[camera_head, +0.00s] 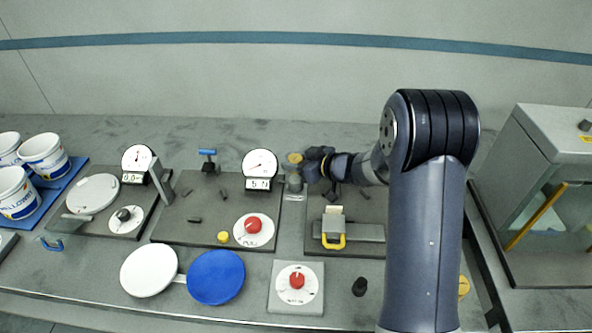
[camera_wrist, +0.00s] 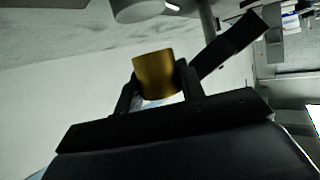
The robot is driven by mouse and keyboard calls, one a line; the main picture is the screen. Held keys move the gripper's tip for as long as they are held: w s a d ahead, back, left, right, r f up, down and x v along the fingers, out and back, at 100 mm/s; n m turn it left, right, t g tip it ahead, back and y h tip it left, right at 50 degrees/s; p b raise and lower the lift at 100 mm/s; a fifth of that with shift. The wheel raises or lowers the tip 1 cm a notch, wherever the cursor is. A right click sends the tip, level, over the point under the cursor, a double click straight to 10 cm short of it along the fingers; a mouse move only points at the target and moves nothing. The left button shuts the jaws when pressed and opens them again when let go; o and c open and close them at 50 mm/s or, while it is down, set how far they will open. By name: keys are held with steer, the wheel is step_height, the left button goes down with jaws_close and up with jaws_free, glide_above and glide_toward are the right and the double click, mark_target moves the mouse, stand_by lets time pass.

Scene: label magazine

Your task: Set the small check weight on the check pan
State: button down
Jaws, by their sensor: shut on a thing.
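A small brass cylinder (camera_head: 295,157), which looks like the check weight, is between the fingertips of my gripper (camera_head: 308,166). It also shows in the wrist view (camera_wrist: 154,76), with a black finger on each side of it. My gripper is shut on it and reaches leftward over the back of the bench. A grey post-like part stands just below the weight in the head view; I cannot tell if they touch. A round white pan (camera_head: 93,193) lies on the left station beside a dial gauge (camera_head: 137,158), well away from my gripper. I cannot tell if this is the check pan.
A white disc (camera_head: 148,270) and a blue disc (camera_head: 215,277) lie at the front. A red knob (camera_head: 253,225) and another red knob (camera_head: 297,281) stick up. White tubs (camera_head: 45,157) stand far left. A glass-fronted cabinet (camera_head: 550,185) is at right.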

mark_target(296, 180)
step_height(296, 180, down, 3)
steer(key=shift+f, duration=0.1)
stand_by(0.3)
steer(key=shift+s+f+b, duration=0.25)
steer(key=shift+f+b, duration=0.1)
steer(key=shift+f, duration=0.35)
steer(key=c, duration=0.9)
jaws_free()
steer(key=shift+s+f, duration=0.1)
steer(key=shift+f, duration=0.1)
steer(key=shift+d+r+p, duration=0.15)
steer(key=shift+r+p, duration=0.2)
steer(key=shift+r, duration=0.25)
steer(key=v, duration=0.7)
steer(key=b+v, duration=0.1)
steer(key=v, duration=0.3)
steer(key=shift+d+r, duration=0.25)
steer(key=shift+r, duration=0.25)
